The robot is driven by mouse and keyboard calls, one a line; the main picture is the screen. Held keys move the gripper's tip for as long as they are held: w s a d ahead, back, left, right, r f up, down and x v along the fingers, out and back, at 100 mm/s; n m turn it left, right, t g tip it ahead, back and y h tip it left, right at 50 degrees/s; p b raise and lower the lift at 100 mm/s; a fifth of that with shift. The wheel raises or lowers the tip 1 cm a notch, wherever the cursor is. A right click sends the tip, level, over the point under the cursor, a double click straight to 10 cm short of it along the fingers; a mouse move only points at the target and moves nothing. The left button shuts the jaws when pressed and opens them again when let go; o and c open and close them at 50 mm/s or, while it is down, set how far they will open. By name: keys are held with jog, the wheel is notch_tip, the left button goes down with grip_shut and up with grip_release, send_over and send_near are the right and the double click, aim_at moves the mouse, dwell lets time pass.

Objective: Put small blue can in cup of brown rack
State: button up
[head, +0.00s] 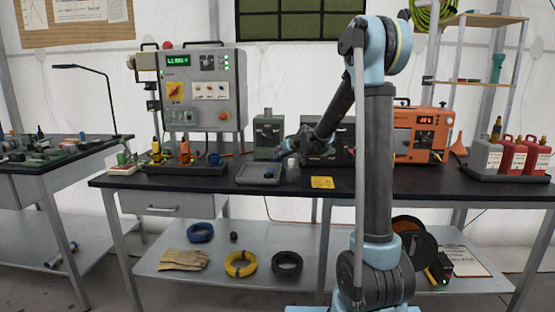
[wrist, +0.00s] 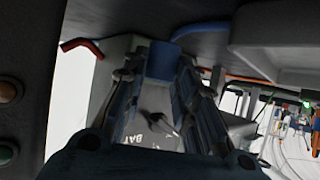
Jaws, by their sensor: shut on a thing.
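The small blue can (wrist: 163,61) is between my gripper's (wrist: 166,72) fingertips in the wrist view, and the fingers are shut on it. In the head view my gripper (head: 290,152) reaches left, low over the bench beside the grey tray (head: 246,179). A small blue spot (head: 268,173) shows at the tray; I cannot tell for sure that it is the held can.
A pale cylinder (head: 292,171) stands just right of the tray. A greenish-grey box (head: 268,134) stands behind it. The control box (head: 202,88) rises behind the rack. A yellow pad (head: 322,183) lies to the right. The bench front is mostly clear.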

jog(key=shift+f, duration=0.85)
jog(key=o, duration=0.9)
